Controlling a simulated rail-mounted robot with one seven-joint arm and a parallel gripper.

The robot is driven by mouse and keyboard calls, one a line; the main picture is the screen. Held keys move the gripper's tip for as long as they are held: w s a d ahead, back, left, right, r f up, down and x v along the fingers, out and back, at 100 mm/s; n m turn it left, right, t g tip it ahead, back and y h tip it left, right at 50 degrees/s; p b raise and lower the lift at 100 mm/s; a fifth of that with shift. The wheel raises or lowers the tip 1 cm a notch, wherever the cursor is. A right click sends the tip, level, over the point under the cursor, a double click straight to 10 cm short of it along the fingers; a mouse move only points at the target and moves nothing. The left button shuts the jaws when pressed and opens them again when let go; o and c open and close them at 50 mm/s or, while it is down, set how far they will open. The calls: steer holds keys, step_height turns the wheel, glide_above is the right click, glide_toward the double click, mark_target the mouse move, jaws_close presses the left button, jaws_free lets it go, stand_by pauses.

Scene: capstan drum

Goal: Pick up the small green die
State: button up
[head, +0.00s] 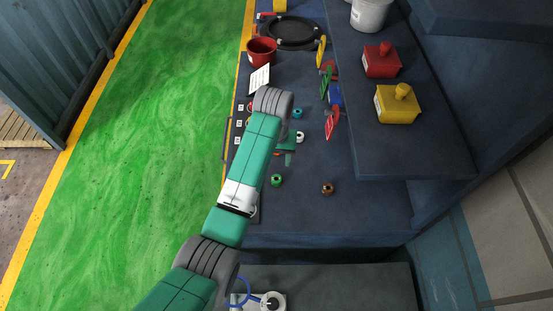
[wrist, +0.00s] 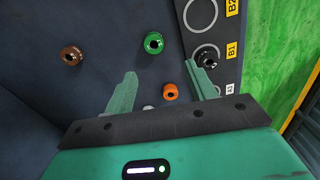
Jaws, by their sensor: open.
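The small green die (head: 277,180) is a short cylinder with a dark hole in its top, standing on the dark blue bench. It also shows in the wrist view (wrist: 154,43), upper middle, beyond my fingertips. My gripper (wrist: 160,70) is open and empty, its two green fingers spread apart. In the head view my gripper (head: 286,150) is over the bench, farther back than the green die and partly hidden by my arm. The green die is apart from both fingers. An orange die (wrist: 170,91) shows between the fingers, nearer the palm.
A brown die (head: 327,188) stands right of the green one in the head view. White (head: 300,136) and teal (head: 298,113) dies stand farther back. A labelled panel with rings (wrist: 201,14) borders the bench. A raised shelf (head: 420,155) holds red and yellow blocks.

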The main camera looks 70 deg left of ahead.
mark_target(276, 179)
steer(key=shift+d+f, duration=0.25)
steer(key=shift+f, duration=0.1)
steer(key=f, duration=0.5)
steer(key=d+f, duration=0.1)
steer(key=f, duration=0.1)
steer(key=shift+d+f, duration=0.1)
steer(key=shift+f, duration=0.05)
steer(key=c, duration=1.2)
steer(key=shift+o, duration=0.2)
